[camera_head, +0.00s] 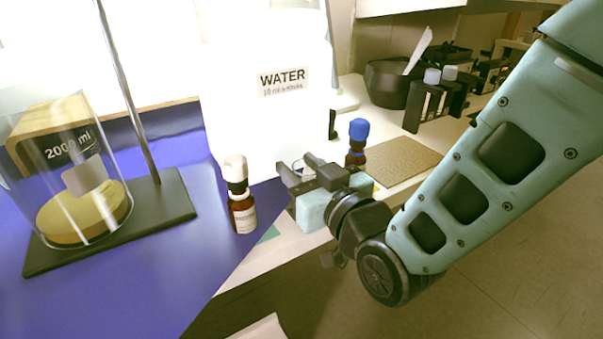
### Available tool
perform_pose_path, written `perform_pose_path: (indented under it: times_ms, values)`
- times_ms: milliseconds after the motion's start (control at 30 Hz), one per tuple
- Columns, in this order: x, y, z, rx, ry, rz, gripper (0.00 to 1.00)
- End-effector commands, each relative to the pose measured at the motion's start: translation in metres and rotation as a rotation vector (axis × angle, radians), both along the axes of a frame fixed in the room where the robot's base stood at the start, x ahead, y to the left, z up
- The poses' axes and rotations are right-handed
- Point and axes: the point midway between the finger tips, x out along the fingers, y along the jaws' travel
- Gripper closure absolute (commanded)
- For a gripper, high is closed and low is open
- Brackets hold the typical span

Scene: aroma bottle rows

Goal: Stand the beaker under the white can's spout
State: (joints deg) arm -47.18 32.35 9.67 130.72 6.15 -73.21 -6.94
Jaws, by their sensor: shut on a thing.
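The white can (266,110), labelled WATER, stands at the back middle of the counter. I cannot make out its spout for sure. My gripper (294,174) is in front of the can's lower right side, shut on a small clear thing that is mostly hidden. Only a faint pale rim shows at the fingers; it looks like the beaker, but I cannot see its base or whether it touches the counter. A large clear vessel marked 2000 ml (112,203) stands at the left, well away from my gripper.
A white-capped brown bottle (243,213) stands just left of my gripper. A blue-capped bottle (358,132) is close behind it. A metal-rod stand (174,197) is at left. A brown board (404,160), black bowl (385,88) and black rack (428,104) lie behind right.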

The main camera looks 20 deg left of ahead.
Motion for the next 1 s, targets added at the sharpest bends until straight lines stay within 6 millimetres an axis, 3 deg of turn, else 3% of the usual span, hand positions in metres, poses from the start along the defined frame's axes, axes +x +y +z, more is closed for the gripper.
perform_pose_path:
  times_ms: [367,400,467,1000]
  values:
    - [0.0001,0.0001,-0.0052,0.002,-0.001,0.000,0.85]
    - [0.0000,0.0001,-0.0037,0.002,-0.001,0.000,0.54]
    - [0.0001,0.0001,-0.0034,0.002,-0.001,0.000,0.41]
    - [0.0032,0.0014,-0.0008,0.002,-0.002,0.000,0.41]
